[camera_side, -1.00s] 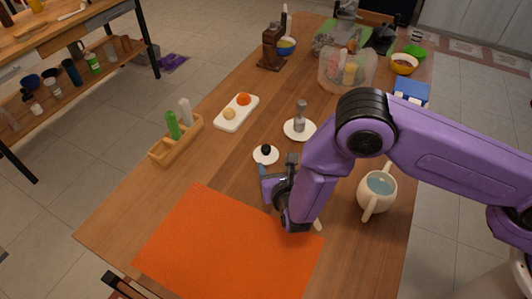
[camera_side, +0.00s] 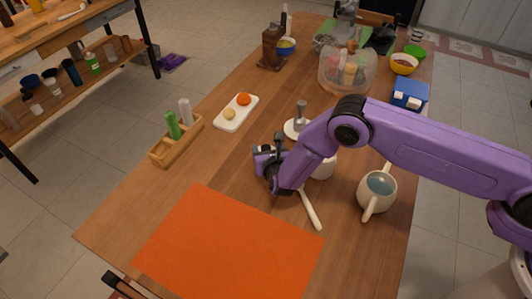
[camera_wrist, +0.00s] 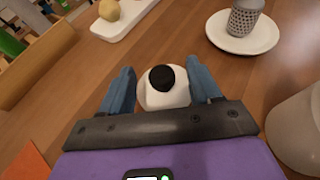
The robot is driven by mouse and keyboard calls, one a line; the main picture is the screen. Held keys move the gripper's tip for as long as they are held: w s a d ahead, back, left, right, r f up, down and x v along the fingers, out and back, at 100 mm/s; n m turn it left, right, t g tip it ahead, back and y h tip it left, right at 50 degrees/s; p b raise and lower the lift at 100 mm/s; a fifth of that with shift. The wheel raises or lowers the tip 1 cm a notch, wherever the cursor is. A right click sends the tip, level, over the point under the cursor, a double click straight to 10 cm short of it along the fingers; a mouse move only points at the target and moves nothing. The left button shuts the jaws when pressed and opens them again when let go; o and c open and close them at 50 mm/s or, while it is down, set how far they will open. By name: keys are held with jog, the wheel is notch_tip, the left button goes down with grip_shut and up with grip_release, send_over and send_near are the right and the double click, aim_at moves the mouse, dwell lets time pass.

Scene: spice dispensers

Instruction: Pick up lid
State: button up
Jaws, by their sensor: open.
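The lid is white with a round black knob (camera_wrist: 163,78) on top. In the wrist view it lies between the two blue fingers of my gripper (camera_wrist: 161,83), with some gap on each side at their tips. My gripper is open and points down at the table. In the side view my gripper (camera_side: 268,153) is over the spot of the lid and hides it. Whether the fingers touch the lid cannot be told.
A white saucer with a grey shaker (camera_side: 301,115) stands just beyond my gripper. A white pot (camera_side: 323,168) and a cream mug (camera_side: 377,194) stand to the right. A wooden rack (camera_side: 177,141) and a white tray (camera_side: 236,113) are to the left. An orange mat (camera_side: 230,245) lies in front.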

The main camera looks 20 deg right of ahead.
aim_at(266, 147)
jog(key=shift+x, duration=1.9)
jog(key=shift+s+f, duration=0.1)
jog(key=shift+f, duration=0.1)
jog(key=c, duration=1)
jog(key=shift+r, duration=0.15)
jog(key=shift+c, duration=0.2)
